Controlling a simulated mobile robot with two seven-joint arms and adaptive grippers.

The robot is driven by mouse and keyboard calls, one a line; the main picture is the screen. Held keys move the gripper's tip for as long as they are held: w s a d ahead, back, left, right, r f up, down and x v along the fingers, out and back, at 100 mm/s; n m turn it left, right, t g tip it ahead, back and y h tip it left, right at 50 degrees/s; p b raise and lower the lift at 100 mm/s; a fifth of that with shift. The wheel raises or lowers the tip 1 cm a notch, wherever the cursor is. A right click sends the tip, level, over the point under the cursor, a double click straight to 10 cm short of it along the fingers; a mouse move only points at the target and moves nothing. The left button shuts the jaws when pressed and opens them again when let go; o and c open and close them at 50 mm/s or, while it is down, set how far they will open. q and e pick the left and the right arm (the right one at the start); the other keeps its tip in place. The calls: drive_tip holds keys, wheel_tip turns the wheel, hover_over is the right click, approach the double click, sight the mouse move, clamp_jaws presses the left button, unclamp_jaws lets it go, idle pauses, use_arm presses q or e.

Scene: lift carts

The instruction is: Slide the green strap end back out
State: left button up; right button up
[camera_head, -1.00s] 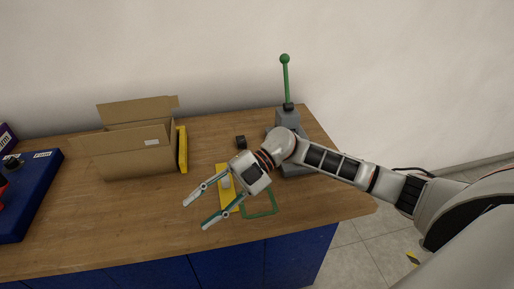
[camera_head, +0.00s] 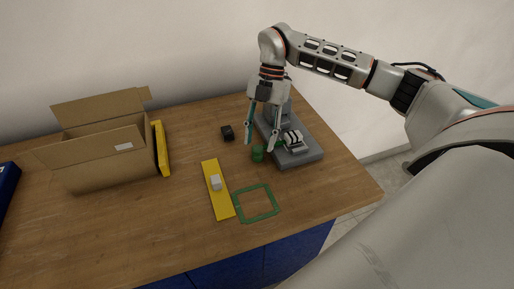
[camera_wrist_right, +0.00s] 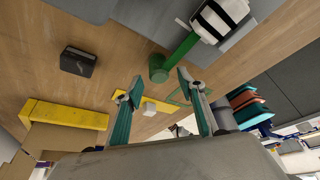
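The green strap end (camera_head: 257,153) is a short green cylinder near the left edge of a grey base plate (camera_head: 309,159). In the right wrist view, a green strap (camera_wrist_right: 182,47) runs from the strap end (camera_wrist_right: 158,68) to a white-and-black block (camera_wrist_right: 219,19); the block also shows on the plate in the head view (camera_head: 293,140). My right gripper (camera_head: 260,147) points down with its fingers open, one on either side of the strap end in the head view. In the wrist view its tips (camera_wrist_right: 159,78) are near the strap end; contact is not clear. My left gripper is out of view.
A yellow strip (camera_head: 221,202) with a white block (camera_head: 215,183) lies in front, beside a green square outline (camera_head: 274,203). A small black box (camera_head: 227,133) is left of the gripper. An open cardboard box (camera_head: 98,160) and a yellow item (camera_head: 161,149) stand further left.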

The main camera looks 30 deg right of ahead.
sight(258, 147)
drive_tip(key=shift+x, duration=1.8)
clamp_jaws()
drive_tip(key=a, duration=0.2)
drive_tip(key=w+a+p, duration=0.1)
drive_tip(key=a, duration=0.1)
drive_tip(key=a+p, duration=0.1)
drive_tip(key=a, duration=0.1)
drive_tip(key=shift+w+r, duration=0.1)
drive_tip(key=shift+w, duration=0.15)
drive_tip(key=shift+w+a, duration=0.1)
drive_tip(key=shift+a, duration=0.2)
unclamp_jaws()
